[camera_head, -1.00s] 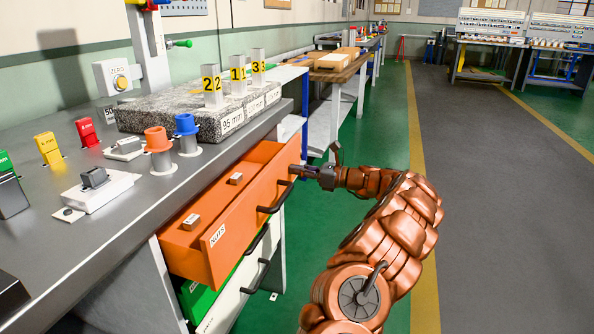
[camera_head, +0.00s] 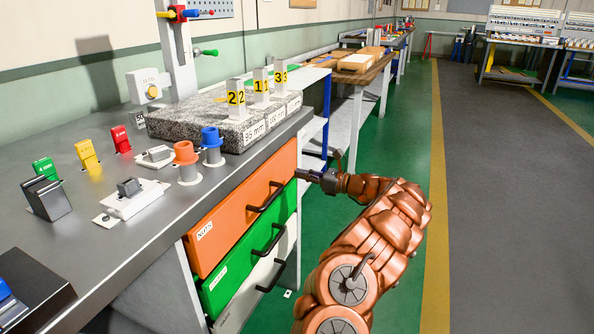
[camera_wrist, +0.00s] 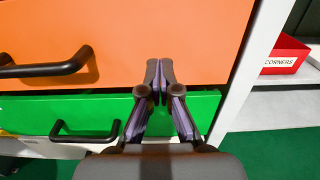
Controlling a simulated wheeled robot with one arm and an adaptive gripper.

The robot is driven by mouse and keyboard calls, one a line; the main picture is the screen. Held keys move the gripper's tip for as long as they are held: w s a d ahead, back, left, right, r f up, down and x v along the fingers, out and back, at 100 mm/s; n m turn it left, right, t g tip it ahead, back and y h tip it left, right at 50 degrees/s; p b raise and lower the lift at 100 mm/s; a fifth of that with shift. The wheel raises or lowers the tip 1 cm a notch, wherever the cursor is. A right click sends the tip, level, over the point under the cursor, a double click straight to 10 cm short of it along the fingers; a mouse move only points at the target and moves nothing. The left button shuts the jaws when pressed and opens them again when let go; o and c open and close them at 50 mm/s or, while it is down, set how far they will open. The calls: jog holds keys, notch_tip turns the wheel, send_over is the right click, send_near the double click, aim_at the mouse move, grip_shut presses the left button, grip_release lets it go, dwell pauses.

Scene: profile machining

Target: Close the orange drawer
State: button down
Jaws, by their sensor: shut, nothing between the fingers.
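The orange drawer (camera_head: 240,215) is the top drawer under the workbench, with a black bar handle (camera_head: 265,196). Its front looks about flush with the green drawer (camera_head: 250,262) below, and its inside is hidden. My gripper (camera_head: 299,173) is at the right end of the orange front. In the wrist view, my gripper's fingertips (camera_wrist: 159,72) are together and empty, against or just in front of the orange front (camera_wrist: 200,35). They are right of the handle (camera_wrist: 48,64). I cannot tell whether they touch it.
A white drawer (camera_head: 250,295) is lowest. The benchtop (camera_head: 90,220) holds colored blocks, an orange (camera_head: 186,160) and a blue holder (camera_head: 212,145), and a granite block (camera_head: 205,115). A red bin (camera_wrist: 286,55) is on a shelf to the right. The green floor beside the bench is clear.

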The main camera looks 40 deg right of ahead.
jog(key=p+v, duration=0.1)
jog(key=v, duration=0.9)
jog(key=shift+s, duration=0.25)
jog(key=shift+d, duration=0.1)
